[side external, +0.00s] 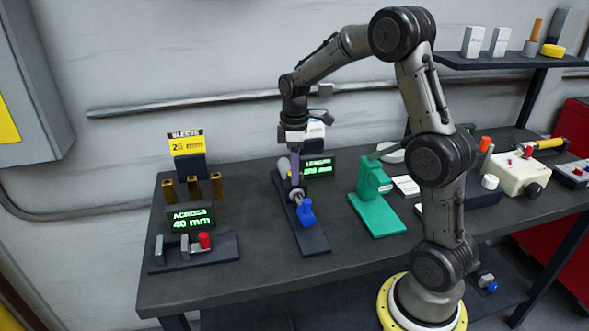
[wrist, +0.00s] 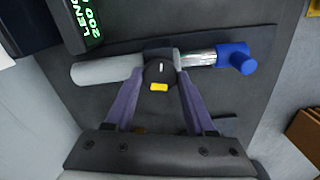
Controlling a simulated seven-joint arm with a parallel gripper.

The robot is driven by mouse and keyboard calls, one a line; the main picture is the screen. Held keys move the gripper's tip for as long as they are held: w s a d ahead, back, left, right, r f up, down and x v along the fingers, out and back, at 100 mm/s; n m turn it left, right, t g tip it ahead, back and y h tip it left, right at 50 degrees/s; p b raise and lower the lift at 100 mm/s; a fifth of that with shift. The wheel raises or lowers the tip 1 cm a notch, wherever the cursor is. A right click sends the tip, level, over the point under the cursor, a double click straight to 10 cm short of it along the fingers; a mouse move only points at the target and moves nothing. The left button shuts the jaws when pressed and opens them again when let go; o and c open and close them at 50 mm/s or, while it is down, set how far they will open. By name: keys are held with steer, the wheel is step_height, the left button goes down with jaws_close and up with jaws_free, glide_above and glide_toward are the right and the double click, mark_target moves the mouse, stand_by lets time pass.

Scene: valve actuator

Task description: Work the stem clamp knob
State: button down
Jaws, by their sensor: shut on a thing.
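The stem clamp knob (wrist: 160,74) is a black piece with a white mark and a yellow tab below it, seen in the wrist view. It sits between a grey cylinder (wrist: 105,70) and a chrome rod (wrist: 200,58) with a blue end piece (wrist: 236,58). My gripper (wrist: 160,78) has its two purple fingers on either side of the knob, shut on it. In the side view my gripper (side external: 295,180) reaches down to the assembly, whose blue end (side external: 306,214) points toward the front. The fingers hide much of the knob there.
A green fixture (side external: 374,181) stands close at right.

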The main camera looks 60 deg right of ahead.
steer(key=m, duration=1.1)
steer(key=shift+r, duration=0.1)
steer(key=shift+m, duration=2.1)
steer(key=shift+c, duration=1.2)
jaws_free()
step_height(320, 180, up, 14)
